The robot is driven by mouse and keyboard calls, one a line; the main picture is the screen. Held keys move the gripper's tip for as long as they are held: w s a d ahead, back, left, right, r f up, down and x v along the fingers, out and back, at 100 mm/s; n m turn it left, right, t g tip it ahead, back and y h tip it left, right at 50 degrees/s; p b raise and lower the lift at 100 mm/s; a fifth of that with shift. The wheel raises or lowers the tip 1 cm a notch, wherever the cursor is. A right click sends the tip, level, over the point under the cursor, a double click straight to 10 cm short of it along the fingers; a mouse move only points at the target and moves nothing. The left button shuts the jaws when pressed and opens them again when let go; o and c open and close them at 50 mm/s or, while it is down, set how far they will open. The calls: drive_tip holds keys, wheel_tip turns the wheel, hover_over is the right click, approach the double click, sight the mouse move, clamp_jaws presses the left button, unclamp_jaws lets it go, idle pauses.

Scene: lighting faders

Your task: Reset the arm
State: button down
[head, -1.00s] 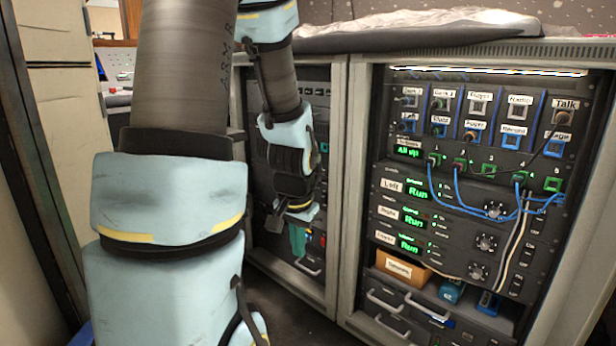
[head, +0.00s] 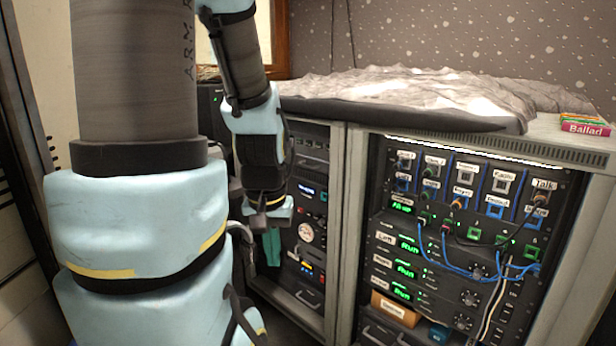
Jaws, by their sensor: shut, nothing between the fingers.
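My arm fills the left side of the head view, with pale blue covers and dark grey sleeves. Its far end hangs down in front of the left rack bay. My gripper (head: 271,247) is at that end, pointing down, with its teal fingers together and nothing seen between them. The wrist hides part of the left rack (head: 312,150) behind it.
The right rack (head: 470,215) holds labelled sockets, blue cables and green displays. A small cardboard box (head: 394,308) sits low in it. A crumpled grey cover (head: 400,95) lies on the rack top, with a pink "Ballad" case (head: 585,129) at the right.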

wheel_tip(320, 180, up, 16)
drive_tip(key=p, duration=1.3)
drive_tip(key=shift+f, duration=0.15)
